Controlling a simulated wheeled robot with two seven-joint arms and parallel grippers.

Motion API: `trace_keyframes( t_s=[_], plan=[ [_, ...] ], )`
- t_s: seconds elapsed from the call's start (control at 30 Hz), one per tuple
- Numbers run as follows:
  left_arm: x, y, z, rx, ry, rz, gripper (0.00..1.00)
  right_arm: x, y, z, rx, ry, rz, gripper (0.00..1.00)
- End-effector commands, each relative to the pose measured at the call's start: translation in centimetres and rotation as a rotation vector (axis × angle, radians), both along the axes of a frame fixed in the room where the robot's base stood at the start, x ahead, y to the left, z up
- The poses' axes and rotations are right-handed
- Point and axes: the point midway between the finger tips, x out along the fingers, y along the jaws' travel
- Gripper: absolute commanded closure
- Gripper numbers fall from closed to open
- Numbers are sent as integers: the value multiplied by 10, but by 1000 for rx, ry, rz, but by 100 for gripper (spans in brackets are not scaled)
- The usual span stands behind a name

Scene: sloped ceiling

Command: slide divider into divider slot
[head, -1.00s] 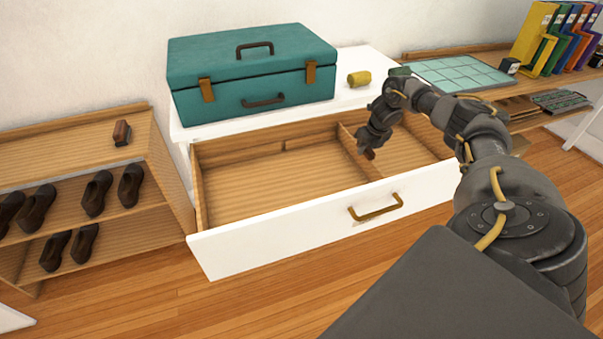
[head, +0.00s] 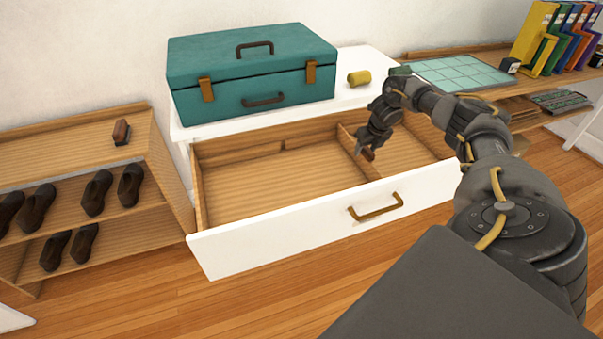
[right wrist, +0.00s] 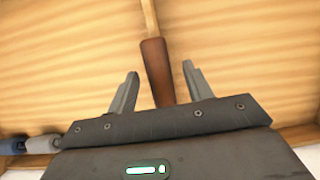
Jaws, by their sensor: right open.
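The divider (head: 350,143) is a thin light-wood panel running front to back inside the open drawer (head: 290,223), right of its middle. In the right wrist view, the divider's edge (right wrist: 150,18) leads to a brown grip piece (right wrist: 155,62). My right gripper (head: 365,150) is down at the divider inside the drawer. In the right wrist view its fingers (right wrist: 160,69) are open on either side of the brown piece, with gaps to both. A small notch-like mark (head: 283,145) shows on the drawer's back wall; I cannot tell whether it is the divider slot. My left gripper is not in view.
A teal case (head: 250,75) and a yellow cylinder (head: 359,78) stand on the white cabinet top (head: 345,100). A shoe rack (head: 150,185) is at the left. A low shelf with binders (head: 535,40) is at the right. The drawer's left section is empty.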

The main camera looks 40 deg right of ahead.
Motion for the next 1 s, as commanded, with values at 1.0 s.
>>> trace_keyframes(
  t_s=[1.0],
  plan=[
    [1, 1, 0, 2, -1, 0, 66, -29, 9, 100, 0, -2, -1, 49]
  ],
)
